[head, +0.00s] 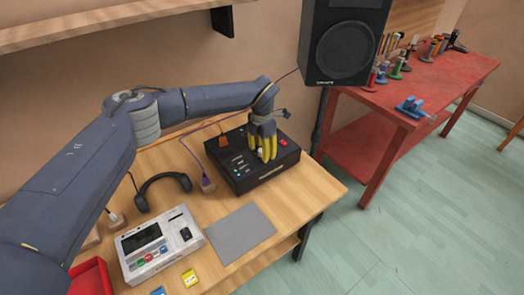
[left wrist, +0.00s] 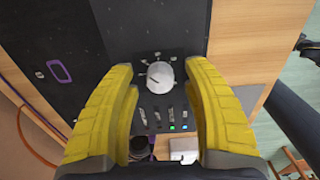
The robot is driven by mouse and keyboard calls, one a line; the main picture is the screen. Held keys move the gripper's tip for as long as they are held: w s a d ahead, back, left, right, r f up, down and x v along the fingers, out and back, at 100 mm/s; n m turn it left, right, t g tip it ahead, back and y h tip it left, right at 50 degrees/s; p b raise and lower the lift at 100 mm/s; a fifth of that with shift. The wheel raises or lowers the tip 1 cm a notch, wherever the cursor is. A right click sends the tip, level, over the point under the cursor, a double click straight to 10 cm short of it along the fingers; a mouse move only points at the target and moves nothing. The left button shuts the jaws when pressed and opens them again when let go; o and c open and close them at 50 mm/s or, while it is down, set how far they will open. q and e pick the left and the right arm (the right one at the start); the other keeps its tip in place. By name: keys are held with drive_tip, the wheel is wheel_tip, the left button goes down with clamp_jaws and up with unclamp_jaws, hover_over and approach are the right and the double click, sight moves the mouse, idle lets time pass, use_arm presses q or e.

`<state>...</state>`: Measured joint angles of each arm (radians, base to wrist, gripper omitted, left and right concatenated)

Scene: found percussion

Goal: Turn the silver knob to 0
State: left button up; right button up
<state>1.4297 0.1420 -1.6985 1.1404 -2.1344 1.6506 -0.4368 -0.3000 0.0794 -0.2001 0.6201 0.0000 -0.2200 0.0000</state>
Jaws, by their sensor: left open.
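The silver knob (left wrist: 160,76) sits on the top panel of a black box (head: 224,165) on the wooden table. My left gripper (head: 264,155) is above the box and points down. Its yellow fingers (left wrist: 162,95) are open, one on each side of the knob, with gaps between. In the head view the fingers largely hide the knob. My right gripper is not in view.
A red switch (head: 283,142) is on the box beside the fingers. Headphones (head: 162,187), a white device with a screen (head: 158,245) and a grey mat (head: 240,233) lie on the table. A speaker (head: 343,45) hangs behind at the right.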

use_arm(q)
drive_tip(key=shift+f, duration=0.15)
drive_tip(key=shift+c, duration=0.2)
clamp_jaws()
